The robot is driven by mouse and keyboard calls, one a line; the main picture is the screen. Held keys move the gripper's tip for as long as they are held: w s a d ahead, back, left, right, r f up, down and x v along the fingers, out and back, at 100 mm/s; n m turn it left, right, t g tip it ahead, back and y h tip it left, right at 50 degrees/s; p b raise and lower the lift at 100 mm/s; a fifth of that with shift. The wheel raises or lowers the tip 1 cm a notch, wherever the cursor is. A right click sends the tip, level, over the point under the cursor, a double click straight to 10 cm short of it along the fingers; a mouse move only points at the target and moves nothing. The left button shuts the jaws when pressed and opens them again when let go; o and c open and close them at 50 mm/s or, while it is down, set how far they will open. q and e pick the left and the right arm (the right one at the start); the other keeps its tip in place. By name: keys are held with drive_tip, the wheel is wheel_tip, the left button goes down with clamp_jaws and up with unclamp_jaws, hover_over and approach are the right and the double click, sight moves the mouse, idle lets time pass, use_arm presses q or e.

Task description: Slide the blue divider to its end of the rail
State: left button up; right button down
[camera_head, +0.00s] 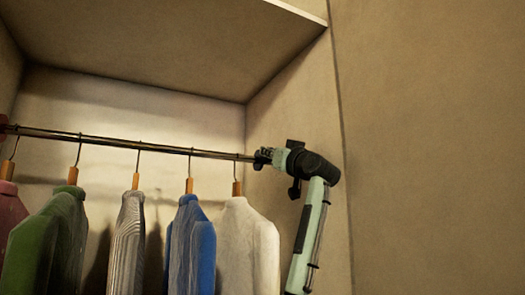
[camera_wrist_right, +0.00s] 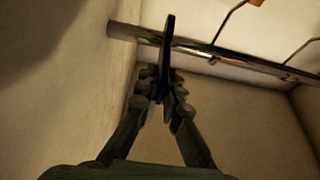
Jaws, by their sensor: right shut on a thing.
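The rail (camera_head: 120,145) runs across the closet, and its bare end shows in the right wrist view (camera_wrist_right: 130,33). The blue divider (camera_wrist_right: 168,42) looks like a thin dark blue plate seen edge-on, crossing the rail a short way from that end. My right gripper (camera_wrist_right: 164,98) is shut on the divider's lower part. In the head view my right gripper (camera_head: 263,157) is at the right end of the rail, just right of the white garment's hanger, and the divider cannot be made out there. My left gripper is not in view.
Several garments hang from the rail: green (camera_head: 45,240), striped grey (camera_head: 128,240), blue (camera_head: 190,245) and white (camera_head: 247,245). A dark reddish piece (camera_head: 3,124) shows at the rail's left end. A shelf (camera_head: 160,40) is above; the closet's side wall (camera_head: 290,110) is close beside my right gripper.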

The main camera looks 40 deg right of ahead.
drive_tip(key=c, duration=1.7)
unclamp_jaws()
drive_tip(key=shift+s, duration=0.1)
drive_tip(key=v, duration=1.2)
